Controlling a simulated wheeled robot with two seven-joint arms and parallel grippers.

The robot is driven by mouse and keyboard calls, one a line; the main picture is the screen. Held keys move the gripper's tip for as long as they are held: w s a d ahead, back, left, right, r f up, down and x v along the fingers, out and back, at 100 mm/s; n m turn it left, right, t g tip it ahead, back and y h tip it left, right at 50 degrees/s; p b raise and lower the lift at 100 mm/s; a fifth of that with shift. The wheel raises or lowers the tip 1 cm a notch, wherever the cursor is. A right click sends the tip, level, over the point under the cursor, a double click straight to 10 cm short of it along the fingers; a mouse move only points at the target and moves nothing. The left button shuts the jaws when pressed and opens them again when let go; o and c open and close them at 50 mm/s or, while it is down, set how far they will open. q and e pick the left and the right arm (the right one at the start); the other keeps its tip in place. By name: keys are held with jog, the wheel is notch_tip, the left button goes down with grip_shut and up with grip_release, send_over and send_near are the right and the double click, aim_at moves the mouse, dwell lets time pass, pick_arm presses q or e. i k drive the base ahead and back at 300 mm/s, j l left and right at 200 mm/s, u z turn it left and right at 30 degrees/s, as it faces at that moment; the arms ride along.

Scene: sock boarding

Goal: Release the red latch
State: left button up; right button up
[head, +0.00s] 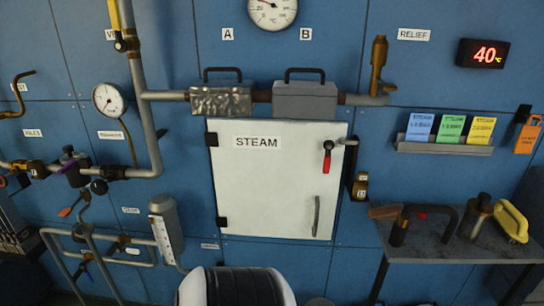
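The red latch (327,162) is a small red lever near the upper right of the white STEAM door (265,185). It hangs roughly vertical, its lower end pointing down. A grey metal piece (347,141) runs from beside its top to the right edge of the door. The door appears closed against the blue wall, with dark hinges on its left side. A curved grey handle (316,216) is below the latch. Neither of my grippers shows in the head view.
A horizontal pipe with two dark-handled boxes (220,100) (305,100) runs above the door. A dark side table (435,246) at right holds a black bent handle, a cylinder and a yellow-handled item. Pipes and gauges crowd the left. A card rack (445,147) is on the wall.

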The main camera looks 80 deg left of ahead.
aim_at(329, 145)
jog(key=u, duration=2)
